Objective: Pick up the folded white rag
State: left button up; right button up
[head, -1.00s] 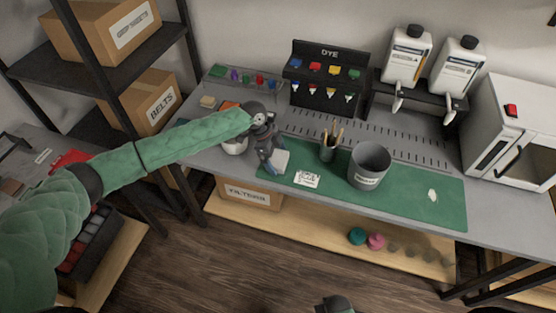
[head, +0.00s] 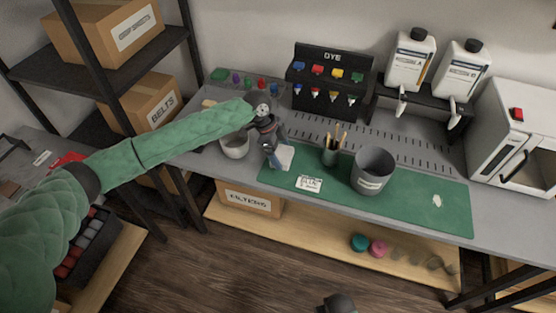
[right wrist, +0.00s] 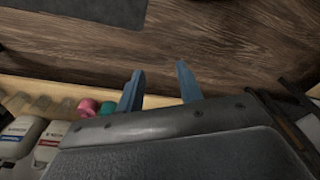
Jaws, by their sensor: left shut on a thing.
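The folded white rag (head: 285,157) is between the fingers of my left gripper (head: 274,161), above the left end of the green mat. The gripper points down and is shut on the rag, hiding part of it. I cannot tell for sure how high the rag is above the mat. In the right wrist view, my right gripper (right wrist: 160,72) shows two blue fingers apart with nothing between them. It is over the floor, away from the bench top.
The green mat (head: 410,205) bears a white card (head: 309,182), a brush cup (head: 331,156) and a grey bin (head: 372,172). A white bowl (head: 235,146) stands left of my left gripper. A dye rack (head: 328,78) stands behind. The mat's right part is mostly clear.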

pick_arm(q)
jog(key=s+d+r+b, duration=0.3)
jog(key=d+r, duration=0.3)
jog(key=d, duration=0.4)
jog(key=shift+s, duration=0.6)
pick_arm(e)
notch_tip(320, 180, up, 14)
jog(key=w+a, duration=0.1)
jog(key=w, duration=0.1)
jog(key=shift+w+a+r, duration=0.15)
jog(key=shift+a, duration=0.1)
pick_arm(q)
jog(key=shift+r, duration=0.1)
jog(key=shift+o, duration=0.9)
jog(key=shift+a, duration=0.15)
jog(key=shift+c, duration=0.5)
